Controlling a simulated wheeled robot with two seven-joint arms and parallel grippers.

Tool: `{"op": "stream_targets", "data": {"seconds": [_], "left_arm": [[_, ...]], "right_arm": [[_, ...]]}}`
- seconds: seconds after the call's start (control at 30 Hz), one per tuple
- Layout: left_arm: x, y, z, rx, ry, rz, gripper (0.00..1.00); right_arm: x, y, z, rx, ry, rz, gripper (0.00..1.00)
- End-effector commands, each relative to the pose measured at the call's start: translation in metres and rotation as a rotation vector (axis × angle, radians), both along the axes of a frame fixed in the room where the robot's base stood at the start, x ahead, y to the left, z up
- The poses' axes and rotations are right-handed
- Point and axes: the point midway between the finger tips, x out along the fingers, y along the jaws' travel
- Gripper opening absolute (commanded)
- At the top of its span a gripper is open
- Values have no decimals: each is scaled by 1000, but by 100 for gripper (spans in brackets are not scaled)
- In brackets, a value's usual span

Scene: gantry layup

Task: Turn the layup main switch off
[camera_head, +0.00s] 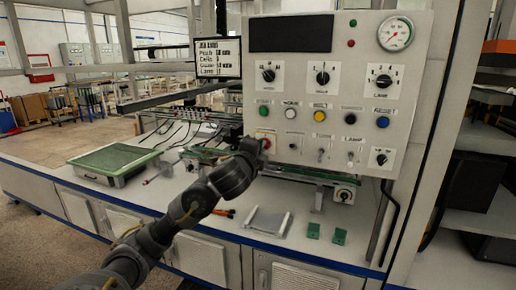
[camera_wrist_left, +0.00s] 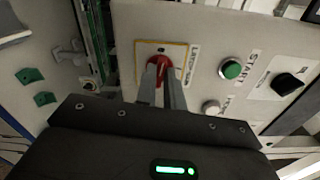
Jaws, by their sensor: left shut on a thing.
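The main switch is a red rotary knob (camera_wrist_left: 158,66) on a pale plate with a yellow border (camera_wrist_left: 183,50), mounted on the grey control panel (camera_wrist_left: 210,75). In the head view it sits at the panel's lower left corner, mostly hidden by my left gripper (camera_head: 264,146). In the left wrist view my left gripper (camera_wrist_left: 161,80) is shut on the red knob, one finger on each side. Which way the knob points is hard to tell. My right gripper is not in view.
A green START button (camera_wrist_left: 231,69) and a black selector (camera_wrist_left: 287,84) are close beside the switch. The panel (camera_head: 290,70) also carries several other knobs, buttons and a gauge (camera_head: 396,33). A green-topped tray (camera_head: 112,160) and two green blocks (camera_head: 339,236) lie on the bench.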

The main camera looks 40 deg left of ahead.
Motion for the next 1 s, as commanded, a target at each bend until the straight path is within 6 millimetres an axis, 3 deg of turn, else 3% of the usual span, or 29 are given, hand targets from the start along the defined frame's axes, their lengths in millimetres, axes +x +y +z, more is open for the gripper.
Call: {"op": "stream_targets", "data": {"seconds": [0.33,0.9,0.93,1.0], "left_arm": [[0,-2,-4,-131,-40,-3,0],[0,-2,-4,-158,-48,-3,0],[0,-2,-4,-158,-48,-3,13],[0,-2,-4,-158,-49,-3,22]], "right_arm": [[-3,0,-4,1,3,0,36],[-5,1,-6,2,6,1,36],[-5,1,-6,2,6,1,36],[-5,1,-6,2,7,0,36]]}}
